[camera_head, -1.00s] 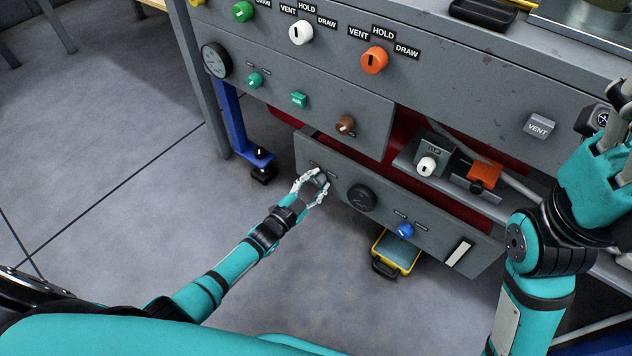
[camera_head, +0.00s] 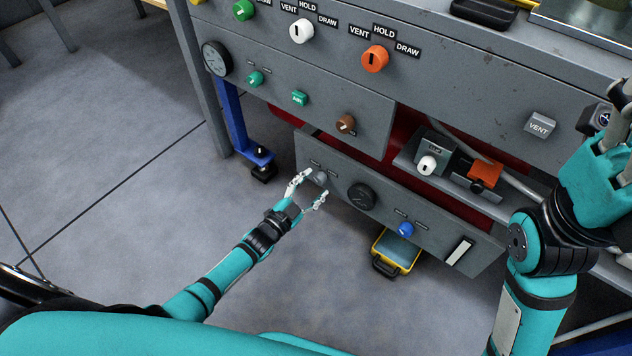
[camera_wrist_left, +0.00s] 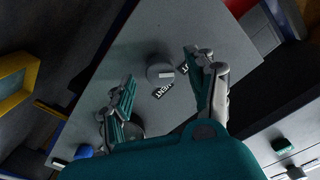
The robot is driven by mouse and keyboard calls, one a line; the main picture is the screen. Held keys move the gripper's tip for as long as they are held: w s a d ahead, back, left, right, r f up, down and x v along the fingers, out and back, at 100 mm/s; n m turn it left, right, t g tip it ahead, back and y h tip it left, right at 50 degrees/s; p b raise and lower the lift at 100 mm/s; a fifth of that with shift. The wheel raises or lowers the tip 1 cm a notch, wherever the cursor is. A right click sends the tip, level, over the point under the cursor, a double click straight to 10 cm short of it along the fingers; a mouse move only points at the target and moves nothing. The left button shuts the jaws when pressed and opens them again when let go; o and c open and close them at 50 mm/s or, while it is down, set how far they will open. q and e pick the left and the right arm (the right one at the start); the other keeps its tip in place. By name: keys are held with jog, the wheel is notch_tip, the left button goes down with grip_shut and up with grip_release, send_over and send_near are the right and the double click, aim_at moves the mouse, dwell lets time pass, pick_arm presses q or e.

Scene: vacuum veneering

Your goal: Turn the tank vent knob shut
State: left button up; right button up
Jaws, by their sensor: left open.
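A grey round knob (camera_head: 320,177) sits at the left end of the low grey panel (camera_head: 440,222) under the bench. In the left wrist view the knob (camera_wrist_left: 160,74) has a pale pointer bar, and a label reading VENT (camera_wrist_left: 164,90) is beside it. My left gripper (camera_head: 315,184) is open in front of the knob. Its fingers are spread to either side, and no contact with the knob shows. My right gripper (camera_head: 614,125) is at the right edge, partly cut off; its opening is not clear.
A white knob (camera_head: 427,165) and an orange block (camera_head: 485,174) are on the shelf above. A yellow-edged case (camera_head: 394,253) is below. The floor at left is clear.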

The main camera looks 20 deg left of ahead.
pick_arm(q)
jog(key=v, duration=1)
